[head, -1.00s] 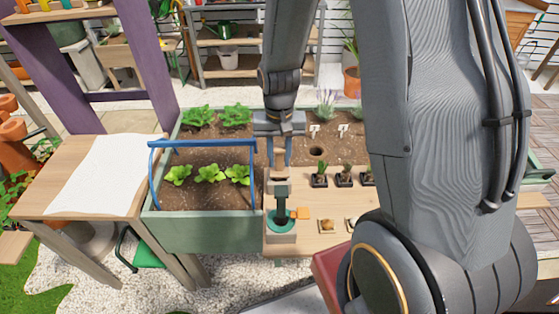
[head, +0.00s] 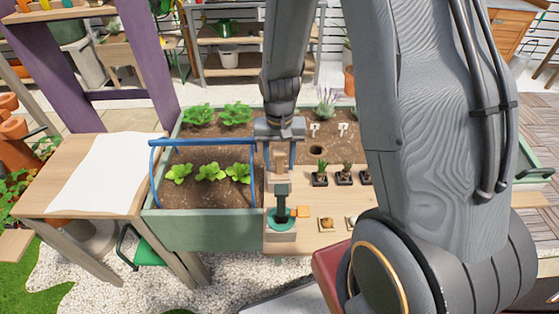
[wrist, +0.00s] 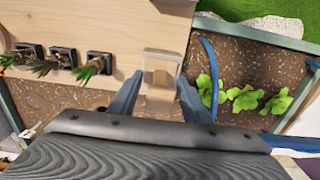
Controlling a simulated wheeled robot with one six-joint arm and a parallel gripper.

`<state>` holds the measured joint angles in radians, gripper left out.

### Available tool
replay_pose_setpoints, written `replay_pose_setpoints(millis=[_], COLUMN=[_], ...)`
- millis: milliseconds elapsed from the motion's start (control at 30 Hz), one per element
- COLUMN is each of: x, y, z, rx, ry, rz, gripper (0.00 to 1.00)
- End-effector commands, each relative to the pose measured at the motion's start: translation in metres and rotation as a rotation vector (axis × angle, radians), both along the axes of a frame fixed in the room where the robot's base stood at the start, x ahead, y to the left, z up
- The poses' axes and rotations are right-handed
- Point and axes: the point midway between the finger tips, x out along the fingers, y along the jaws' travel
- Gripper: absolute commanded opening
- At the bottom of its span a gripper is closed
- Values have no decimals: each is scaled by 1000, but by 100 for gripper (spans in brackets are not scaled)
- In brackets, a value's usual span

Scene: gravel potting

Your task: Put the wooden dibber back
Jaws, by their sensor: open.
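The wooden dibber (head: 280,172) stands upright at the left end of the wooden worktop, its pale upper part below my wrist. A dark green part continues beneath it towards a round teal holder (head: 281,218) on a pale block. My gripper (head: 279,152) is over the dibber. In the wrist view my gripper (wrist: 158,95) is open, with one finger on each side of the dibber's pale, square-looking top (wrist: 162,58). I cannot tell whether either finger touches it. The dibber's lower end is hidden in the wrist view.
A planter with leafy plants (head: 210,172) and a blue hoop (head: 205,143) lies close left of my gripper. Several small potted plants (head: 320,178) stand to the right. The worktop's front right is partly clear.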

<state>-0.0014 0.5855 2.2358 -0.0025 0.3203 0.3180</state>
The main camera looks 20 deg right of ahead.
Motion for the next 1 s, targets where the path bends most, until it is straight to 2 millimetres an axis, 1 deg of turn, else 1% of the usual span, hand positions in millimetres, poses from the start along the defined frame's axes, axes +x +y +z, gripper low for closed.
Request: replay_pose_setpoints(millis=[167, 267, 733, 900, 1000], x=[1, 1, 2, 1, 1], y=[0, 0, 0, 0, 0], z=[8, 19, 93, 112, 119], rx=[0, 0, 0, 0, 1], ry=[-2, -3, -5, -3, -1], rz=[0, 0, 0, 0, 0], gripper=[44, 44, 44, 44, 44])
